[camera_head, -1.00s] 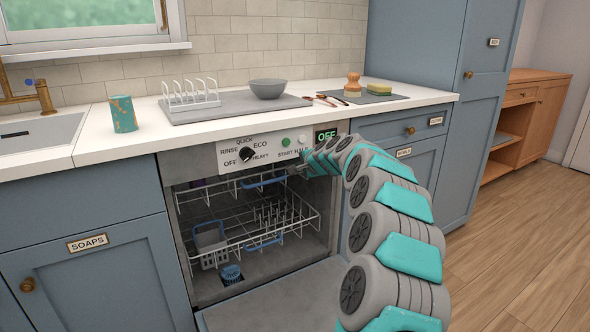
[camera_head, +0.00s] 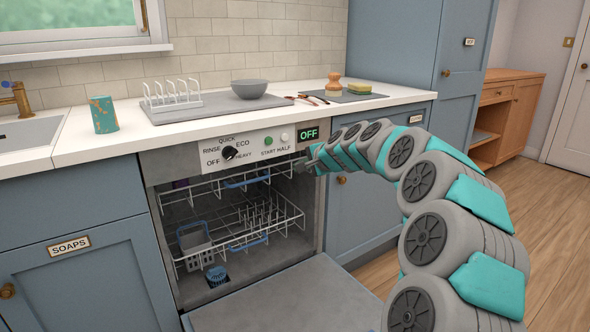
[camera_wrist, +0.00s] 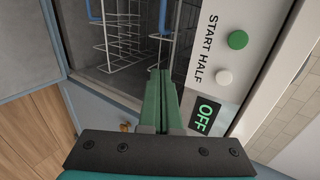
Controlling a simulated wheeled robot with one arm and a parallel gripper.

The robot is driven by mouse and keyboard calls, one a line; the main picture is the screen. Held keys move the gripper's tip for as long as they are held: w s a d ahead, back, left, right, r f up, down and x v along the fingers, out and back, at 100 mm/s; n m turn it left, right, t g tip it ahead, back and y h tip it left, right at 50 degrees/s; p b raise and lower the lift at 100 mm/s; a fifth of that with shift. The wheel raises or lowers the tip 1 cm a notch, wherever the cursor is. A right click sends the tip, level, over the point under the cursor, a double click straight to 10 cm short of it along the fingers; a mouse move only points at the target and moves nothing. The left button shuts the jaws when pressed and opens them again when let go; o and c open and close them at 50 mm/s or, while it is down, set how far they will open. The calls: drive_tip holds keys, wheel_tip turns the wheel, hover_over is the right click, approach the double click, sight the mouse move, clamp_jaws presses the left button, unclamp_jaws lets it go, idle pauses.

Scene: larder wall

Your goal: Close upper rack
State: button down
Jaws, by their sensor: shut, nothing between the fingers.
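The dishwasher's upper rack (camera_head: 200,191) is white wire with a blue handle (camera_head: 247,181). It sits high in the open dishwasher, just below the control panel; its exact depth is hard to judge. My gripper (camera_head: 302,165) is at the opening's upper right corner, right of that handle. In the wrist view my gripper (camera_wrist: 160,75) has its green fingers together with nothing between them. The upper rack's blue handle (camera_wrist: 163,14) shows beyond the fingertips, apart from them. The far part of the rack is in shadow.
The lower rack (camera_head: 272,232) holds a grey basket (camera_head: 194,243) and has its own blue handle. The dishwasher door (camera_head: 285,305) lies folded down in front. The control panel (camera_head: 230,152) and counter edge are just above my gripper. Floor is free at right.

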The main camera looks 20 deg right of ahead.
drive_tip(key=w+d+f+m+t+y, duration=0.1)
drive_tip(key=d+f+m+t, duration=0.2)
drive_tip(key=d+m, duration=0.45)
drive_tip(key=w+d+f+m+t+y, duration=0.1)
drive_tip(key=w+d+f+m+t, duration=0.25)
drive_tip(key=m, duration=0.75)
drive_tip(key=d+p+x, duration=0.1)
drive_tip(key=x, duration=1)
drive_tip(key=shift+w+f+g+p, duration=0.3)
drive_tip(key=shift+w+f+g, duration=0.05)
drive_tip(key=shift+f, duration=0.05)
drive_tip(key=shift+a+n, duration=0.15)
drive_tip(key=shift+n, duration=0.1)
